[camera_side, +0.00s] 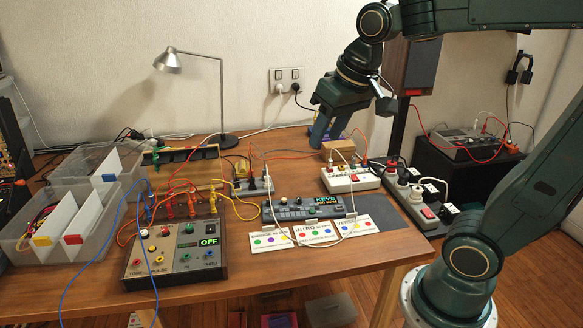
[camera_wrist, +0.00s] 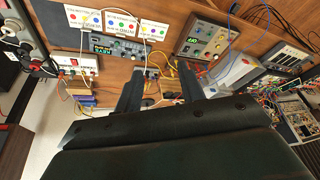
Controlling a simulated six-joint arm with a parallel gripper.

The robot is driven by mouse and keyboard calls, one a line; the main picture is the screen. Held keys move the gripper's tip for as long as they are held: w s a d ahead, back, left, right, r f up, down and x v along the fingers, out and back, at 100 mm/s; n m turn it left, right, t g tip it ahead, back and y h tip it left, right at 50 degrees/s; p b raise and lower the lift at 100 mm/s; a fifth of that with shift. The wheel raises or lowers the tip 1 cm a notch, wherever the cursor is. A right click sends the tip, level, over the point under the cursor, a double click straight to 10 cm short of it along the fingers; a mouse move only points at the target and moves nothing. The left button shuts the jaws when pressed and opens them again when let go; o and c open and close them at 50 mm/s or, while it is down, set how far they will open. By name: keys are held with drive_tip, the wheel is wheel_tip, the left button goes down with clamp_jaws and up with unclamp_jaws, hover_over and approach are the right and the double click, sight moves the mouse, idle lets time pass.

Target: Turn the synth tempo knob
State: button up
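A dark synth box (camera_side: 175,262) with wooden ends stands at the table's front left. Its small display reads OFF, and coloured knobs, jacks and cables cover its panel. Its printed labels are too small to tell which knob is the tempo knob. The box also shows in the wrist view (camera_wrist: 203,40), at the upper right. My gripper (camera_side: 331,143) points down over the back of the table, to the right of and well behind the synth box. In the wrist view my gripper (camera_wrist: 160,78) has its two dark fingers spread, with no object held between them.
A keyboard unit (camera_side: 310,208) reading KEYS and several printed cards (camera_side: 315,231) lie right of the synth box. Clear bins (camera_side: 50,225) stand left, a lamp (camera_side: 222,100) behind. Loose cables cross the table.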

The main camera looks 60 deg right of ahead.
drive_tip(key=w+d+f+m+g, duration=0.1)
drive_tip(key=w+d+f+m, duration=0.2)
drive_tip(key=w, duration=0.6)
drive_tip(key=m+g, duration=0.3)
drive_tip(key=m, duration=0.4)
hover_over(284, 199)
wheel_tip(284, 199, down, 22)
drive_tip(key=shift+s+d+r+y, duration=0.15)
drive_tip(key=shift+s+r+y, duration=0.05)
drive_tip(key=shift+y, duration=0.1)
drive_tip(key=shift+w+f, duration=0.2)
drive_tip(key=shift+f, duration=6.65)
drive_tip(key=shift+c, duration=0.2)
clamp_jaws()
